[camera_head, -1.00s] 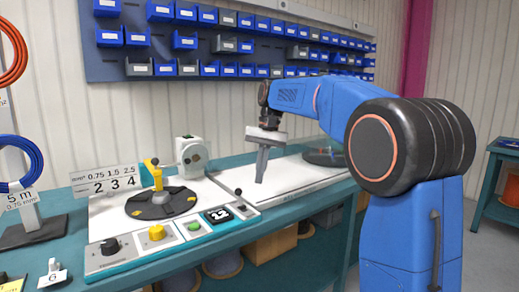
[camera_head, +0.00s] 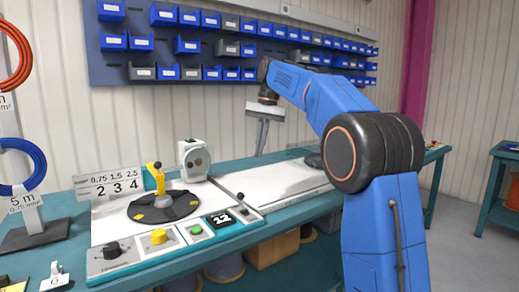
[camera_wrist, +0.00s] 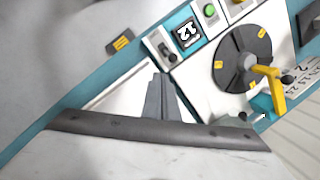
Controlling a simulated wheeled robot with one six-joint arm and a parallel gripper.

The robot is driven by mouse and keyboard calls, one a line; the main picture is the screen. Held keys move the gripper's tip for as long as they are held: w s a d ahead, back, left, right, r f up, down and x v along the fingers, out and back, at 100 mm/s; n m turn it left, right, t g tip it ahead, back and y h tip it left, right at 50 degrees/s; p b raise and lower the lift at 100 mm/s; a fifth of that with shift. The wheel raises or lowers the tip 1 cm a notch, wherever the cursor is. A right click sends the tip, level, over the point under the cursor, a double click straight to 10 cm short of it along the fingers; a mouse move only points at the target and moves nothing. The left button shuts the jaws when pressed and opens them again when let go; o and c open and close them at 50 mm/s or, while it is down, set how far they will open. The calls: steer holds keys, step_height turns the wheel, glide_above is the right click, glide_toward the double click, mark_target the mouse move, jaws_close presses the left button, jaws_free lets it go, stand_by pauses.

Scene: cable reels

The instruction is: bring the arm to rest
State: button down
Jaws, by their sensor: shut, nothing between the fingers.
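My blue arm rises at the right of the head view and bends over to the left above the bench. My gripper (camera_head: 261,137) hangs from its end, pointing down, over the white bench panel (camera_head: 262,180). Its fingers are together with nothing between them, and the tips are clear of the panel. In the wrist view the shut fingers (camera_wrist: 160,100) point toward the white panel and the black disc.
The machine's black disc with a yellow lever (camera_head: 158,180) stands left of my gripper, with a display reading 12 (camera_head: 219,219) beside it. Blue bins (camera_head: 188,45) hang on the wall behind. A cable reel stand (camera_head: 33,225) is at far left.

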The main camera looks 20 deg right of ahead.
steer(key=s+d+f+n+t+h, duration=0.1)
steer(key=s+f, duration=0.3)
steer(key=s, duration=0.7)
steer(key=s+f+n+t, duration=0.15)
steer(key=s+f, duration=0.25)
steer(key=s, duration=0.6)
steer(key=s+d+f+n+t+h, duration=0.1)
steer(key=s+d+f+n+t, duration=0.1)
steer(key=s+f, duration=1.8)
steer(key=shift+s+d+f+t, duration=0.25)
steer(key=shift+s+f+t, duration=0.05)
steer(key=shift+t, duration=0.25)
steer(key=shift+n, duration=0.25)
